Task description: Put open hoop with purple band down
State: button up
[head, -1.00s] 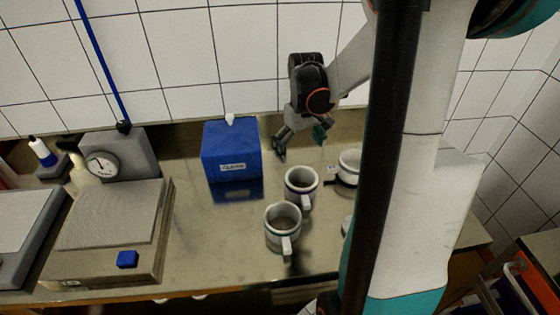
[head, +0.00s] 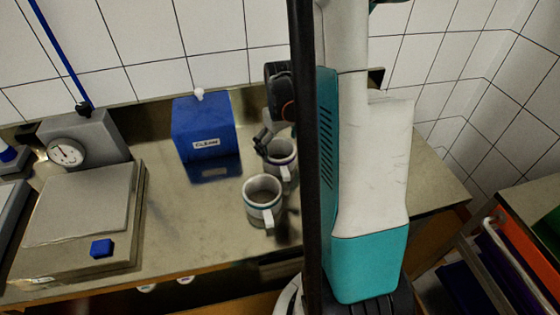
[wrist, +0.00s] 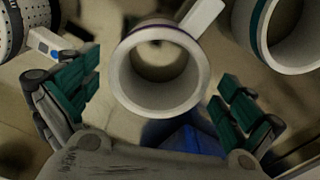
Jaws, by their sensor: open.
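The open hoop with the purple band (head: 281,155) is a white, handled, cup-like ring on the steel worktop (head: 190,230). In the wrist view the same hoop (wrist: 160,98) is in the middle, seen from above, with its handle to the upper right. My gripper (wrist: 155,86) is open, with green-padded fingers on the left and right of the hoop and a visible gap on each side. In the head view my gripper (head: 264,141) is at the hoop's back left, partly hidden by my column.
A teal-banded hoop (head: 262,190) stands close in front and also shows in the wrist view (wrist: 285,45). A blue CLEAN box (head: 203,128) is behind left. A scale (head: 85,205) is on the left. A perforated white mould (wrist: 14,38) shows in the wrist view.

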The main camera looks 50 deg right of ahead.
aim_at(280, 153)
notch_tip(280, 153, down, 3)
jog(key=shift+f+b, duration=0.1)
jog(key=shift+b, duration=0.3)
jog(key=c, duration=1.1)
jog(key=shift+r, duration=0.2)
